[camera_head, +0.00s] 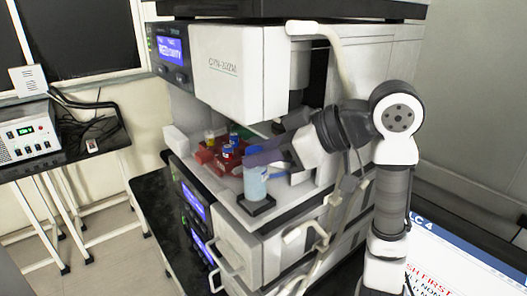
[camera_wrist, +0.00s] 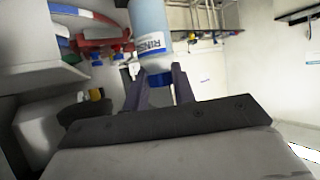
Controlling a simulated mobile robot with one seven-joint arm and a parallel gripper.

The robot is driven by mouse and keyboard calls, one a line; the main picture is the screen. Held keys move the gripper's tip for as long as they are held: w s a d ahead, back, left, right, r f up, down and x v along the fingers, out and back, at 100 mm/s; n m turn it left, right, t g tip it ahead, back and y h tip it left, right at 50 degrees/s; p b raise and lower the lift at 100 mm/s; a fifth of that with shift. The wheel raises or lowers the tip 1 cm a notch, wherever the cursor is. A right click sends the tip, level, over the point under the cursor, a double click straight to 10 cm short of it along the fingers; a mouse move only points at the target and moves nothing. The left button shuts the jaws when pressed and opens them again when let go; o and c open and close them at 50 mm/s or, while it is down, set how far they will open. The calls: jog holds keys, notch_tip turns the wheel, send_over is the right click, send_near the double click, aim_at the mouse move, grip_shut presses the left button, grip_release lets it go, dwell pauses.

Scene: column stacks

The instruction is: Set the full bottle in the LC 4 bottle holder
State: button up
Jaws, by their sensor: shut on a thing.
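A light-blue bottle (camera_head: 256,184) stands upright at the front of the instrument's open shelf. Its lower end is at a black square holder (camera_head: 268,207); I cannot tell whether it is seated or just above it. My gripper (camera_head: 264,158) reaches in from the right at the bottle's top. In the wrist view the bottle (camera_wrist: 150,18) shows a label reading "RINS", and my gripper (camera_wrist: 159,74) is shut on it around the blue cap (camera_wrist: 160,80). The bottle's base is out of the wrist view.
A red tray (camera_head: 208,158) with several small blue- and yellow-capped bottles sits behind the bottle. A white instrument housing (camera_head: 235,70) overhangs the shelf. White tubes and handles hang at the lower front. A screen (camera_head: 455,265) reading "LC 4" is at lower right.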

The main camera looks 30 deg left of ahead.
jog(key=shift+f+b, duration=0.65)
jog(key=shift+f, duration=0.3)
dwell(0.4)
jog(key=o, duration=0.9)
jog(key=shift+c, duration=0.2)
jog(key=shift+d, duration=0.1)
jog(key=b+v, duration=0.3)
jog(key=v, duration=1)
jog(key=shift+d+r, duration=0.2)
jog(key=shift+d, duration=0.1)
jog(key=shift+f, duration=0.1)
